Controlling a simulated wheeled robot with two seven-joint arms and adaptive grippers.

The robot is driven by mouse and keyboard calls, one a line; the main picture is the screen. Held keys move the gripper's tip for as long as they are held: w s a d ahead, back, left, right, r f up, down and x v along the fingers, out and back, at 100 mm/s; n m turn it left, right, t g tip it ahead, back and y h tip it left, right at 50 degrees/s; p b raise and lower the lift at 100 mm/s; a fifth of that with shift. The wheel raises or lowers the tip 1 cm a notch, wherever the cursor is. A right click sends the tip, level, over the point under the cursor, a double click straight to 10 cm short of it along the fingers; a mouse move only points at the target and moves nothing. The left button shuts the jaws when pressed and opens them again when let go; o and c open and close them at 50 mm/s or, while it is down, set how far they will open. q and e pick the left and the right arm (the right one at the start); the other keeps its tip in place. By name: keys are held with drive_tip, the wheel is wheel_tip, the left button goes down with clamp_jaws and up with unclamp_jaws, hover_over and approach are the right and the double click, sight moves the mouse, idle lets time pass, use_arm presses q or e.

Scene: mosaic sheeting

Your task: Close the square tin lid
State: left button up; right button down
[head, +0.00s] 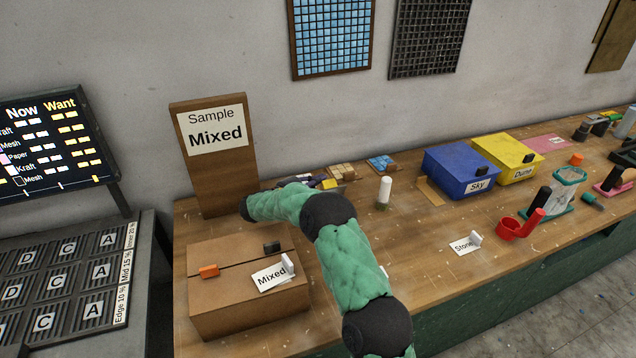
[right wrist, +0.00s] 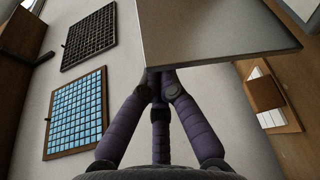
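In the right wrist view a plain grey metal panel (right wrist: 215,28), which looks like part of the square tin, fills the top, close in front of my fingers. Its straight lower edge crosses just at the fingertips. The three purple fingers of my right gripper (right wrist: 160,75) are drawn together there. I cannot tell whether they touch the panel. In the head view the right gripper (head: 312,182) is small and mostly hidden behind my green arm, near the wall side of the table. I cannot make out the tin in the head view. My left gripper is not in view.
A cardboard box (head: 220,300) labelled Mixed stands in front of the Sample board (head: 215,160). A white-topped bottle (head: 384,190), a blue box (head: 455,170) and a yellow box (head: 508,150) stand farther right.

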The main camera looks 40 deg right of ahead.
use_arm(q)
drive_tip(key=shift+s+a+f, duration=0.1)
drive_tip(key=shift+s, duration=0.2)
use_arm(e)
drive_tip(key=shift+s+a, duration=0.1)
drive_tip(key=shift+s, duration=0.25)
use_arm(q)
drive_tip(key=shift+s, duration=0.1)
use_arm(e)
drive_tip(key=shift+r, duration=0.15)
